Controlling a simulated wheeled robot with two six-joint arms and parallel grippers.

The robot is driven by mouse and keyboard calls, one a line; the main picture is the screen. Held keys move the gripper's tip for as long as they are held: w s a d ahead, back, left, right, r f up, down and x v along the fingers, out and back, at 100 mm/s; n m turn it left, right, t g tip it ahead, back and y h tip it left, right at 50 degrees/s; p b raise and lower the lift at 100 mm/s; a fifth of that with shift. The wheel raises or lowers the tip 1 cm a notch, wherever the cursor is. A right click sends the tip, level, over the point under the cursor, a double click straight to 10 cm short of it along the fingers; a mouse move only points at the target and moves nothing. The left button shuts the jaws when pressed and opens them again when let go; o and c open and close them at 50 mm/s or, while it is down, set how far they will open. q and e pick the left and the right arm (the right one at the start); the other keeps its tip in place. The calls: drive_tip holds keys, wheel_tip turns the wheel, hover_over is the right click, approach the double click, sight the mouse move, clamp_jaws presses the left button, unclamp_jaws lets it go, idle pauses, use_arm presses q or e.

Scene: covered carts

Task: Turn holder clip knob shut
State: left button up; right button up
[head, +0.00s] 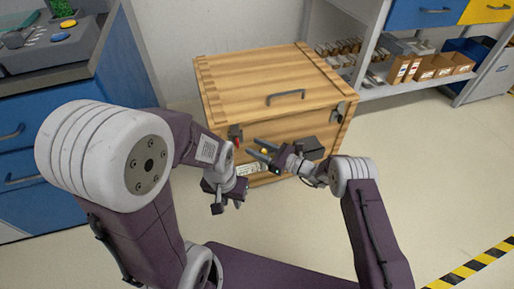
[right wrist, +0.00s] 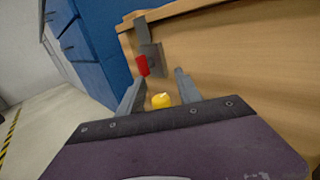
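A wooden box (head: 255,80) has grey metal clips on its front. The left clip (right wrist: 150,52) carries a red knob (right wrist: 142,66), which also shows in the head view (head: 237,143). My right gripper (head: 252,147) is open and empty in front of the box, its fingertips pointing toward the red knob and apart from it. In the right wrist view the knob is just beyond the left fingertip. A small yellow round piece (right wrist: 161,101) shows between the fingers; I cannot tell what it is fixed to. My left gripper (head: 227,206) hangs lower, left of the box front; its opening is unclear.
The box lid has a grey handle (head: 285,96). Another dark clip (head: 341,110) is at the box's right front. A blue cabinet (head: 60,130) stands at the left, and a shelf (head: 400,90) with small cartons stands behind right. The floor at the right is clear.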

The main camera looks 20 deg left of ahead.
drive_tip(key=p+v, duration=0.4)
drive_tip(key=v, duration=0.5)
drive_tip(key=shift+p, duration=0.4)
